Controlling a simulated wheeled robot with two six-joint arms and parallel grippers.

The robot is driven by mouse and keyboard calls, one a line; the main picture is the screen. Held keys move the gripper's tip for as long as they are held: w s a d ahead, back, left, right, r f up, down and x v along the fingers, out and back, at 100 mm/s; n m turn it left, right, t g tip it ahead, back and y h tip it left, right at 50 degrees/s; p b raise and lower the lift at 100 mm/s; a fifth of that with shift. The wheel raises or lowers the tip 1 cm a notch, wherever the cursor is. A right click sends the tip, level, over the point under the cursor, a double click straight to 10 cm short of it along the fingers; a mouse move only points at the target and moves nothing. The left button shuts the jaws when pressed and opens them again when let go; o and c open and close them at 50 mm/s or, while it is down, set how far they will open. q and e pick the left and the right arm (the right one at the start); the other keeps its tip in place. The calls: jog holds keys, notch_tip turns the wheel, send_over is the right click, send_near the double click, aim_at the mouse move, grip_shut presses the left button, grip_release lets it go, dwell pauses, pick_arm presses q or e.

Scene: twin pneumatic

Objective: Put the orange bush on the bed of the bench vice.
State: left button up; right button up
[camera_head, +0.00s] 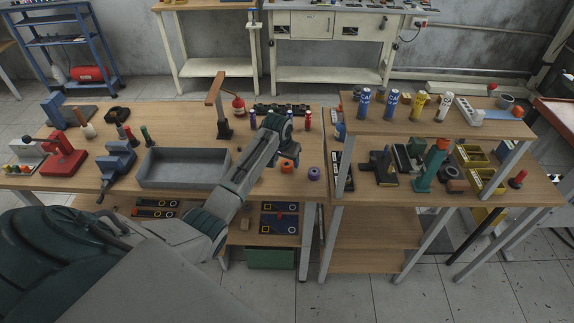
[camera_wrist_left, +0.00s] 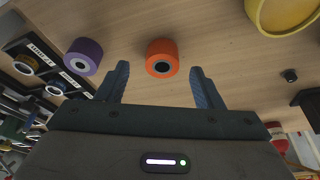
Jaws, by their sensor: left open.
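The orange bush (camera_head: 287,166) stands on the wooden bench near its right end. In the left wrist view the orange bush (camera_wrist_left: 162,58) shows its dark centre hole, just beyond and between the open fingertips. My left gripper (camera_wrist_left: 160,82) is open and empty, with a finger to either side of the bush's line and apart from it. In the head view the end of my left arm is just above and behind the bush, and its fingers are hard to make out. The blue bench vice (camera_head: 118,160) stands at the bench's left part, left of the grey tray. My right gripper is not in view.
A purple bush (camera_head: 314,173) stands close beside the orange one; it also shows in the left wrist view (camera_wrist_left: 84,57). The grey tray (camera_head: 183,181) lies between the vice and my arm. A brown-topped post (camera_head: 217,103) rises behind it. A shelved table (camera_head: 450,192) adjoins at right.

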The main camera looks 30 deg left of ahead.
aim_at(286, 162)
pick_arm(q)
jog(key=shift+p+x, duration=0.3)
jog(key=shift+x, duration=1.4)
jog(key=shift+a, duration=0.15)
jog(key=c, duration=1.3)
jog(key=shift+r, duration=0.15)
